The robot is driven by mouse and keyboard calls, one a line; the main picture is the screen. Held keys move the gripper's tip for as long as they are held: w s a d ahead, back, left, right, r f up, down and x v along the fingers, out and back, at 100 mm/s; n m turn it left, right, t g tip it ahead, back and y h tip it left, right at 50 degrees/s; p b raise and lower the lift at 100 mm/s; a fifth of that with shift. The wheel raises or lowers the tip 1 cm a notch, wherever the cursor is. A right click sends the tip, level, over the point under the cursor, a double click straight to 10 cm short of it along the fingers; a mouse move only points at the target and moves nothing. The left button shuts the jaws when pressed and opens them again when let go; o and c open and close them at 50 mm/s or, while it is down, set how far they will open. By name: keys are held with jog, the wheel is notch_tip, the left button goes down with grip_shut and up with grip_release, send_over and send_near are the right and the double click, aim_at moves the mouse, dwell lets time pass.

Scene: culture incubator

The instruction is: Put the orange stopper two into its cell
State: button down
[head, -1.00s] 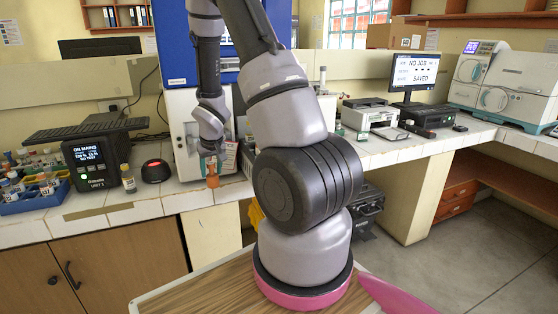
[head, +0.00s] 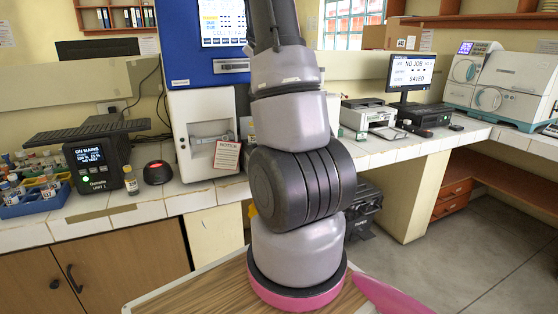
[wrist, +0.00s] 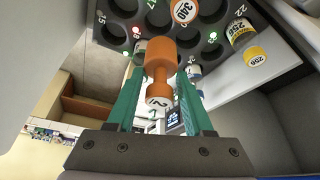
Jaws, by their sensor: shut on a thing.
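The orange stopper (wrist: 160,52) is in my gripper (wrist: 160,76) in the wrist view. It has a wide head, a narrower neck and a pale end face marked with what looks like a 2. The two green fingers are shut on it, one on each side. Beyond it is a dark grey rack (wrist: 134,24) with round, numbered cells, several of them empty. The stopper overlaps the rack's near edge in the picture; I cannot tell the distance between them. In the head view my gripper and the stopper are hidden by my arm.
An orange-topped piece (wrist: 184,10) sits in the rack. A yellow-capped vial (wrist: 247,42) is at its right. Small red and green lights show beside cells. In the head view, the blue-and-white incubator (head: 200,105) stands behind my arm, with a notice card (head: 227,156) in front.

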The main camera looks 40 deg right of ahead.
jog(key=f, duration=0.5)
jog(key=shift+s+d+f, duration=0.15)
jog(key=shift+s+f, duration=0.2)
jog(key=shift+f, duration=2.3)
jog(key=shift+f, duration=0.1)
jog(key=shift+c, duration=1.4)
grip_release()
jog(key=w+v, duration=0.1)
jog(key=v, duration=1.1)
jog(key=s+a+r+n+t+y, duration=0.2)
jog(key=s+a+r+n, duration=0.15)
jog(key=a+r, duration=0.4)
jog(key=s+a+r+n+t+y, duration=0.2)
jog(key=s+a+r, duration=0.25)
jog(key=a, duration=0.55)
jog(key=s+a+r+n+t+y, duration=0.2)
jog(key=s+a+r+n, duration=0.3)
jog(key=s+a, duration=0.5)
jog(key=a+n, duration=0.1)
jog(key=a, duration=0.1)
jog(key=shift+s+a+r, duration=0.15)
jog(key=shift+s+a, duration=0.1)
jog(key=shift+s, duration=0.15)
